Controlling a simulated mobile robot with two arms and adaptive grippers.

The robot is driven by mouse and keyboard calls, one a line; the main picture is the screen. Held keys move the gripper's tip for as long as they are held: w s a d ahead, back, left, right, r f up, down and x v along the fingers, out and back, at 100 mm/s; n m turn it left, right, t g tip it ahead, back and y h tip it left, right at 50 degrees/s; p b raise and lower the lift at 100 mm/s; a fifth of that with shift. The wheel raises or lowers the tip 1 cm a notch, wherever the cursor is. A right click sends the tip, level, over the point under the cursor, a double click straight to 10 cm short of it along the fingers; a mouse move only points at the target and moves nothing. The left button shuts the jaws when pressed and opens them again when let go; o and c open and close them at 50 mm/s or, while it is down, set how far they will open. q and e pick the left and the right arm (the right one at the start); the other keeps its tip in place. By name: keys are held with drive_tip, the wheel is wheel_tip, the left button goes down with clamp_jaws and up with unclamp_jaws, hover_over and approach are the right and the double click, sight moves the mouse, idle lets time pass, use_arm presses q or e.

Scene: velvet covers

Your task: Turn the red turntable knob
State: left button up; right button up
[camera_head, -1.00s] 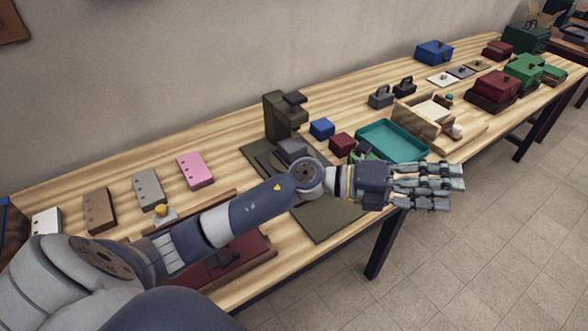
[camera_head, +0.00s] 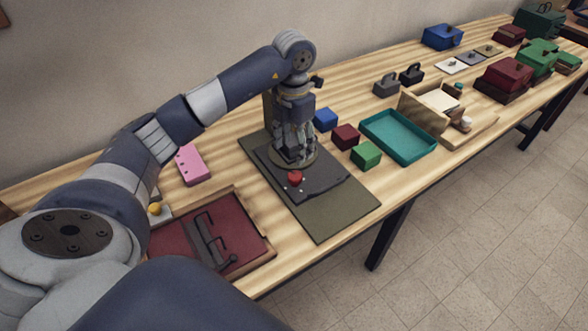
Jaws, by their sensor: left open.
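The red knob (camera_head: 295,178) sits on the dark turntable base (camera_head: 318,187), near its front part. The base lies on an olive mat (camera_head: 335,215). My left gripper (camera_head: 293,158) points down over the round turntable disc (camera_head: 311,162), just behind the red knob. Its fingers are spread and hold nothing that I can see. They hide most of the disc, and whether they touch it I cannot tell. The dark stand behind is mostly hidden by my left arm. My right gripper is not in view.
Blue (camera_head: 325,119), maroon (camera_head: 345,136) and green (camera_head: 366,155) cubes stand right of the mat, before a teal tray (camera_head: 392,142). A maroon tray with a dark handle (camera_head: 210,243) lies to the left. A pink block (camera_head: 191,165) lies behind it. The table's front edge is close.

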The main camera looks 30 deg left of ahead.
sight(294, 176)
use_arm(q)
wheel_tip(294, 176, down, 9)
drive_tip(key=shift+d+r+p, duration=0.1)
drive_tip(key=shift+r+p, duration=0.05)
drive_tip(key=shift+p, duration=0.7)
drive_tip(key=shift+f, duration=0.75)
drive_tip(key=c, duration=1.1)
